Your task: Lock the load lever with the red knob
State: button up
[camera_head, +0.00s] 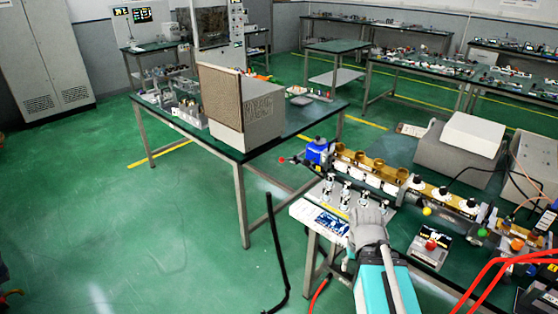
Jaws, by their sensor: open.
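A red knob (281,160) sits at the left end of a thin dark lever that sticks out from a blue block (318,152). The block is at the left end of the brass-coloured waveguide row (372,163) on the bench. My gripper (367,213) is open, at the front edge of the bench, right of and nearer than the red knob and apart from it. Its fingers are small and partly hidden by my grey wrist, so their exact pose is unclear. The lever's lock position cannot be read at this size.
Several small stands (345,197) support the row. Yellow (427,211) and green (482,232) knobs lie farther right. A small box with a red button (431,245) sits in front. Red cables (490,275) arch at lower right. Open green floor lies left.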

aim_at(281, 159)
jog(key=z, duration=0.1)
jog(key=i, duration=0.95)
jog(key=u, duration=0.1)
